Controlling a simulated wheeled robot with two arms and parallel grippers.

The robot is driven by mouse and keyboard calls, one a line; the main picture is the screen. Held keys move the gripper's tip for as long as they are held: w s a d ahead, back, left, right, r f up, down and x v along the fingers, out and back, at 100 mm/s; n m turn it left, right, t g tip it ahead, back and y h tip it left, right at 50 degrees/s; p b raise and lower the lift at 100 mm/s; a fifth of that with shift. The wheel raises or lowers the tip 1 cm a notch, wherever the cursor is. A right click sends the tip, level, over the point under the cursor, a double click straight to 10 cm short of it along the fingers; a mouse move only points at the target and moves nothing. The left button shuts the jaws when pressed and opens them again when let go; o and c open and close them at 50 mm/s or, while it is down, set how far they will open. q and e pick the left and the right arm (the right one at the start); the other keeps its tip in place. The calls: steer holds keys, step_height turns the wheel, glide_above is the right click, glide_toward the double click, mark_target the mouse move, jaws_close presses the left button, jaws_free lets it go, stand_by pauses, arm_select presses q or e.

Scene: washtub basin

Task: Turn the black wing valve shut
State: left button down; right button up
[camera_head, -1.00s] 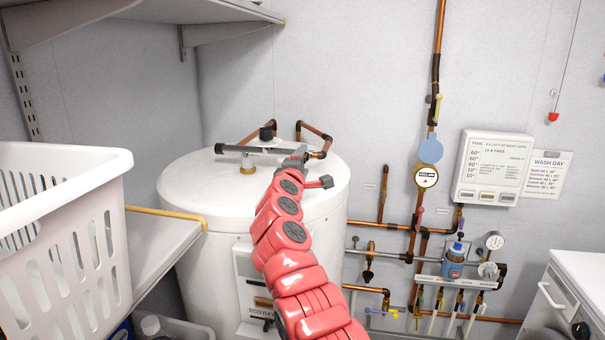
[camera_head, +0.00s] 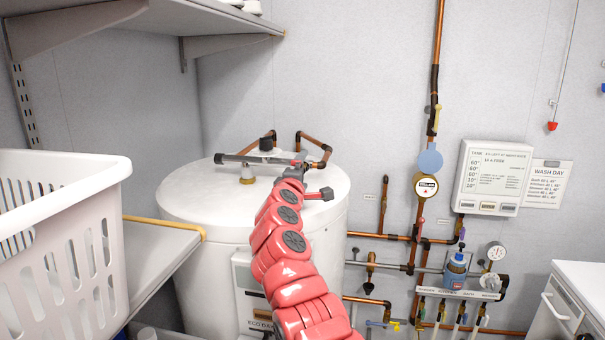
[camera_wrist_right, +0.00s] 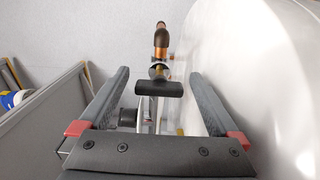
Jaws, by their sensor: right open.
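The black wing valve (camera_wrist_right: 158,88) shows in the right wrist view as a dark T-shaped handle facing the camera, with a copper pipe behind it. My right gripper (camera_wrist_right: 158,76) is open, its two grey fingers on either side of the handle with gaps on both sides. In the head view my right gripper (camera_head: 306,172) is over the white tank's top (camera_head: 195,190), among the pipework, and my red arm hides part of it. A dark knob (camera_head: 266,144) stands on the fittings there; I cannot tell whether it is the valve. My left gripper is out of view.
A white basket (camera_head: 75,260) stands on the shelf (camera_head: 160,250) at left. Another shelf (camera_head: 190,18) overhangs above. Copper pipes (camera_head: 322,148) rise behind the gripper. A round dark knob (camera_wrist_right: 127,117) sits near the left finger.

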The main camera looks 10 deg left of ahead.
steer(key=shift+s, duration=0.1)
steer(key=shift+s+b, duration=0.45)
steer(key=s+b, duration=0.3)
steer(key=s, duration=1.3)
steer(key=shift+s+b, duration=0.15)
steer(key=shift+b, duration=0.2)
